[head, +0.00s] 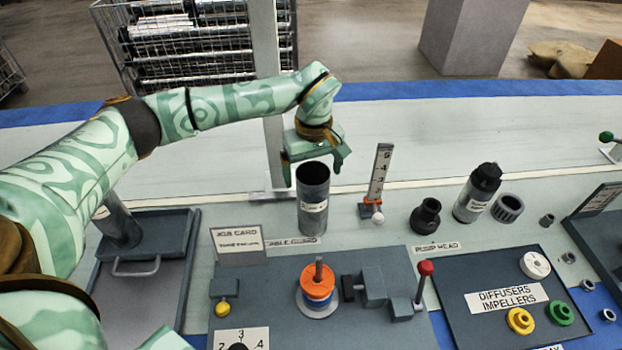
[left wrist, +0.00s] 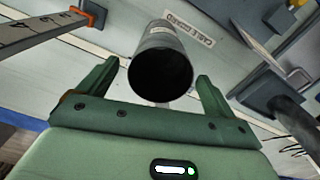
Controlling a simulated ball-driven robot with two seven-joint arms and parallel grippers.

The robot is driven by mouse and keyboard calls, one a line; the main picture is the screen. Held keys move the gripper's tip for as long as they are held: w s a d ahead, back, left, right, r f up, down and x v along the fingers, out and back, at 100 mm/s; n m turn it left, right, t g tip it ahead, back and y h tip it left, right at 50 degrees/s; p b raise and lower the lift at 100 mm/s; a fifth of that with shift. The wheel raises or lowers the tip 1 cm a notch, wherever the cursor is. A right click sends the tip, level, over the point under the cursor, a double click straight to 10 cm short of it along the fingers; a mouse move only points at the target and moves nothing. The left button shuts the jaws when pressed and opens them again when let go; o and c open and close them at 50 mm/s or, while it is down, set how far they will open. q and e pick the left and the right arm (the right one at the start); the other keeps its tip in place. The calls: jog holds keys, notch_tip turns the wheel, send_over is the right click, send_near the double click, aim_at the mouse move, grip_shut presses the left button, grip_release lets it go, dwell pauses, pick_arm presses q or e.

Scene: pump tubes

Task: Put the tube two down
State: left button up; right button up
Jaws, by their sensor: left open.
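A dark grey tube (head: 312,215) with a white label stands upright on the bench behind the cable guard label. Its label is too small to read surely. My left gripper (head: 314,168) is open at the tube's top, with a finger to either side of the rim. In the left wrist view, the tube's open end (left wrist: 163,50) shows between the spread fingers of the left gripper (left wrist: 158,85), and the fingers look clear of it. Another grey tube (head: 118,226) leans in the tray at the left, partly hidden by my arm. My right gripper is not in view.
An upright scale (head: 379,172) stands right of the tube. A black-capped bottle (head: 476,195) and dark fittings (head: 425,217) stand farther right. A grey work board (head: 270,285) with an orange-ringed post (head: 317,287) lies in front. The tray (head: 180,222) is at the left.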

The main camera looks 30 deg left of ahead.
pick_arm(q)
notch_tip(320, 180, up, 7)
jog(key=p, duration=0.2)
jog(key=shift+r, duration=0.15)
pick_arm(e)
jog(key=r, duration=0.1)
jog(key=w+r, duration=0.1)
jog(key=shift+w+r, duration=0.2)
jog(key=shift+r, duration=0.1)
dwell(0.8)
